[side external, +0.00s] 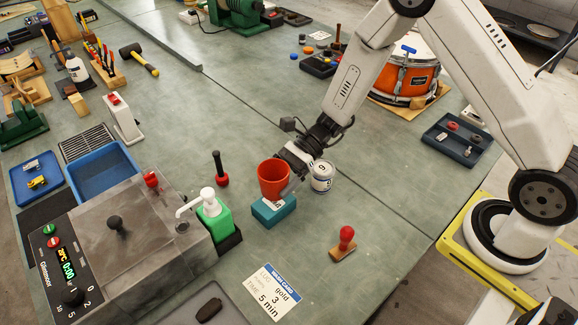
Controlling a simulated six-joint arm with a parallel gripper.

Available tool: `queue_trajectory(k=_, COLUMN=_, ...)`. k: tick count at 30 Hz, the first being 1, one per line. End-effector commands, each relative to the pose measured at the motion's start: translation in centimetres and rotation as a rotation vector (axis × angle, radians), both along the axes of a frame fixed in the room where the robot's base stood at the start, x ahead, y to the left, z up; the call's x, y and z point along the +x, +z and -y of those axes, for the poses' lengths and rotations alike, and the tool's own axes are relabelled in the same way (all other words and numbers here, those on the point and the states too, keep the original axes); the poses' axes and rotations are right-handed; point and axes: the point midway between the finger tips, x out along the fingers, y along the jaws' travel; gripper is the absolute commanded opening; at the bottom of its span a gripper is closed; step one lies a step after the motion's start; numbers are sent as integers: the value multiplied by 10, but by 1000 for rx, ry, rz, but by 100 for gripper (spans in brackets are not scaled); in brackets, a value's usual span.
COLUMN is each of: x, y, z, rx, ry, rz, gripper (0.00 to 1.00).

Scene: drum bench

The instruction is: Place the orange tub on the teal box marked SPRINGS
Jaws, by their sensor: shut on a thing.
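The orange tub (272,176) is an open-topped cup, upright, in the middle of the side external view. My gripper (286,180) is shut on its right side. The teal box (267,212) with a white label lies directly below the tub on the bench. The label's writing is too small to read. The tub's bottom is at the box's top in the picture; I cannot tell whether they touch. The far finger is hidden behind the tub.
A white tin (322,177) stands close to the right of my gripper. A green pump bottle (212,218) stands left of the box. A red-knobbed stamp (345,240) and a work card (272,293) lie in front. A black-handled tool (219,168) stands behind left.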

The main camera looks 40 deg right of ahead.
Motion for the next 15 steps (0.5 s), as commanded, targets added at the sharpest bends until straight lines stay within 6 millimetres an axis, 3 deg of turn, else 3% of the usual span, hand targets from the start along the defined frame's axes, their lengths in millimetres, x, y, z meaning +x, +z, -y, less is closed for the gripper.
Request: queue_trajectory(k=15, x=4, y=-35, z=-1, rx=0, ry=0, rz=-1, gripper=34)
